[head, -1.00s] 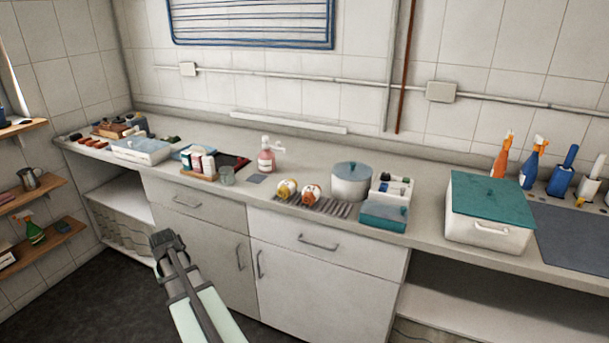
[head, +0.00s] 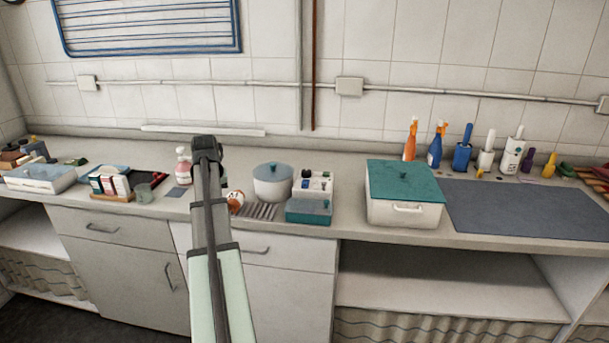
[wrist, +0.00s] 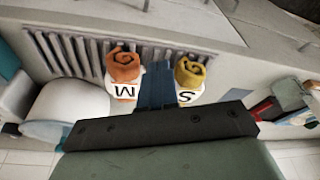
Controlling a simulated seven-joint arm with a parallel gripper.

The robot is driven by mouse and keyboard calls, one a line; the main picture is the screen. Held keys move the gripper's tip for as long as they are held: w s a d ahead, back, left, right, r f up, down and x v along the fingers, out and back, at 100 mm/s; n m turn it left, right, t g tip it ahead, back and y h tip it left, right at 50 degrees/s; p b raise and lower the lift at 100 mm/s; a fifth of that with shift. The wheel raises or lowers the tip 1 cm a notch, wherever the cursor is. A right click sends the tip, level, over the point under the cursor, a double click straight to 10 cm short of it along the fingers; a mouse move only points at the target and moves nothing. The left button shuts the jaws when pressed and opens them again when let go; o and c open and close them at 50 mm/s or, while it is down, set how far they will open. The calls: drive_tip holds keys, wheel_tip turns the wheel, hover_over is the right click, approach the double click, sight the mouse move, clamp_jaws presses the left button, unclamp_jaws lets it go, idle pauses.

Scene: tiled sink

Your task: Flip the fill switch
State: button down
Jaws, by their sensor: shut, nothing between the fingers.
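My gripper (head: 207,148) is in the middle left of the head view, shut and empty, in front of the counter. I cannot clearly make out a fill switch. A white box with dark knobs (head: 313,183) stands on the counter, and small boxes (head: 349,87) sit on the wall pipe; whether any holds the switch cannot be told. In the head view my arm hides part of the counter.
A slatted drain (head: 259,211) lies by the jars. Bottles line the wall at right. The dark mat (head: 530,212) is bare.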

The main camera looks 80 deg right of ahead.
drive_tip(key=s+d+r+m, duration=0.1)
drive_tip(key=s+d+r, duration=0.3)
drive_tip(key=s, duration=0.3)
drive_tip(key=s+d+r+m, duration=0.1)
drive_tip(key=s+d+r, duration=0.2)
drive_tip(key=s+r, duration=0.3)
drive_tip(key=m+g+h, duration=0.1)
drive_tip(key=m, duration=0.2)
approach(306, 180)
drive_tip(key=x, duration=0.6)
drive_tip(key=shift+w+d+f, duration=0.1)
drive_tip(key=shift+f, duration=0.2)
